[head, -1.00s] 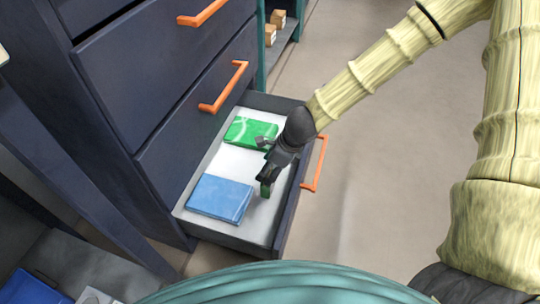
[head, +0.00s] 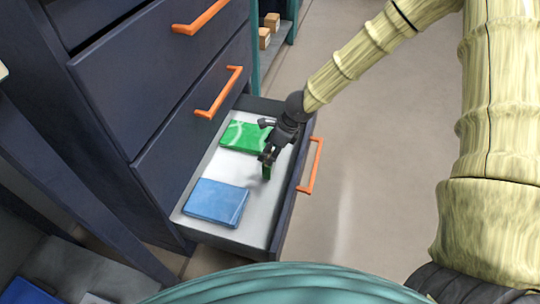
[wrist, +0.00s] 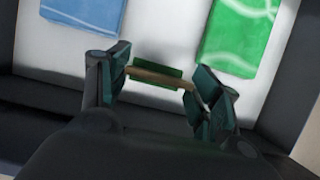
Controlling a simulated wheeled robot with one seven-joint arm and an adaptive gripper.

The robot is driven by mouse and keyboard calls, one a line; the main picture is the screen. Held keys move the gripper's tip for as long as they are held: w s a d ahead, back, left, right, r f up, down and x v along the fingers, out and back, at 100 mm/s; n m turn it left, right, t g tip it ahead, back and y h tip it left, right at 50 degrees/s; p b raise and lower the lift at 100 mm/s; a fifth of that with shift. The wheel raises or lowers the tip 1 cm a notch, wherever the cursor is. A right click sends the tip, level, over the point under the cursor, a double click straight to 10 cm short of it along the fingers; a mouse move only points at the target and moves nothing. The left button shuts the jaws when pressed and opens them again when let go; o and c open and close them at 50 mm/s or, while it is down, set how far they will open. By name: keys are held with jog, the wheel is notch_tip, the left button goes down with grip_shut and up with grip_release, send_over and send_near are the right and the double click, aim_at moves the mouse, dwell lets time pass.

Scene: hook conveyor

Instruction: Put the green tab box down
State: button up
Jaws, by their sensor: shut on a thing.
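The green tab box (wrist: 158,73) is a small box with a brown edge and a green face, seen in the wrist view between the fingers. My gripper (wrist: 160,80) is shut on it. In the head view my gripper (head: 267,157) is inside the open drawer (head: 258,228), near its right wall. The box shows there only as a small dark green piece (head: 266,172) below the fingertips. I cannot tell whether it touches the drawer floor.
A larger green flat box (head: 243,136) lies at the drawer's back and a blue one (head: 216,202) at its front. White floor is bare between and beside them. An orange handle (head: 311,166) is on the drawer front. Closed drawers stand above.

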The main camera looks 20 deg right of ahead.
jog(key=shift+f+b, duration=1.35)
jog(key=shift+f, duration=0.35)
jog(key=o, duration=1.2)
jog(key=shift+p+v, duration=4.65)
jog(key=shift+v, duration=1.45)
jog(key=shift+s+d, duration=0.1)
